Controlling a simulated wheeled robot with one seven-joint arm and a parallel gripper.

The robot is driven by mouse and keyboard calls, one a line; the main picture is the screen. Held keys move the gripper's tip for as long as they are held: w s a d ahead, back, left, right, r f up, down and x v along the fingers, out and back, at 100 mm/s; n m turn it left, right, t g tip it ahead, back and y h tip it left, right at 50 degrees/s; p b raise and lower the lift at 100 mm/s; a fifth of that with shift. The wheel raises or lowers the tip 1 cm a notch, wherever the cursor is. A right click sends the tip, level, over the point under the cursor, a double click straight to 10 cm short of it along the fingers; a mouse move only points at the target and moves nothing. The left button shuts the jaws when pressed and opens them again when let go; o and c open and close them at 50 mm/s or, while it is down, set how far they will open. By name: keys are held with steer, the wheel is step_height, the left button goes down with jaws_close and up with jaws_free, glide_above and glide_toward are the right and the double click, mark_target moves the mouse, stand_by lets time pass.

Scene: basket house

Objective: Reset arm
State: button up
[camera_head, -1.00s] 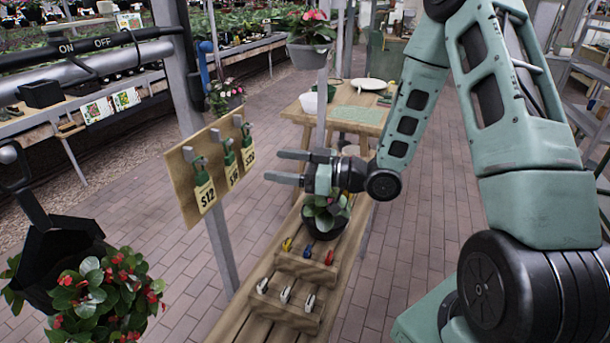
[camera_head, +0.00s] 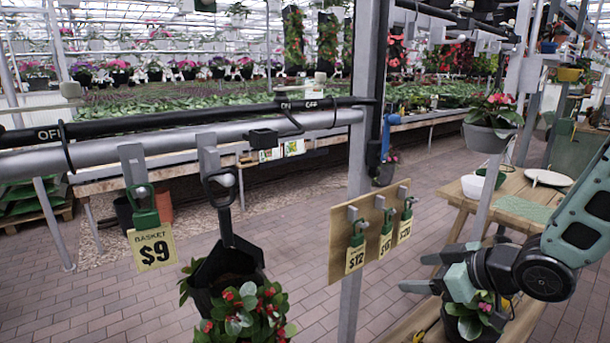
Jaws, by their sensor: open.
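My gripper (camera_head: 424,272) is at the lower right, its two grey fingers pointing left and spread apart with nothing between them. My green and black arm (camera_head: 585,226) enters from the right edge. A potted plant (camera_head: 470,322) on the wooden bench shows just below the gripper; whether they touch I cannot tell.
A wooden board (camera_head: 340,262) with price-tagged hooks stands left of my gripper on a grey post (camera_head: 354,200). A black hanging basket (camera_head: 226,268) with red flowers and a $9 tag (camera_head: 153,249) hang from the rail (camera_head: 85,158). A table (camera_head: 520,195) stands behind the arm.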

steer(key=s+a+r+g+h, duration=0.1)
steer(key=s+a+g+h, duration=0.1)
steer(key=s, duration=0.6)
steer(key=s+a+r+m+g+h, duration=0.1)
steer(key=s+a+g, duration=0.3)
steer(key=s, duration=0.5)
steer(key=s+a+r+g+h, duration=0.2)
steer(key=s+a+h, duration=0.1)
steer(key=s, duration=0.6)
steer(key=shift+m+g, duration=0.3)
steer(key=shift+g, duration=0.1)
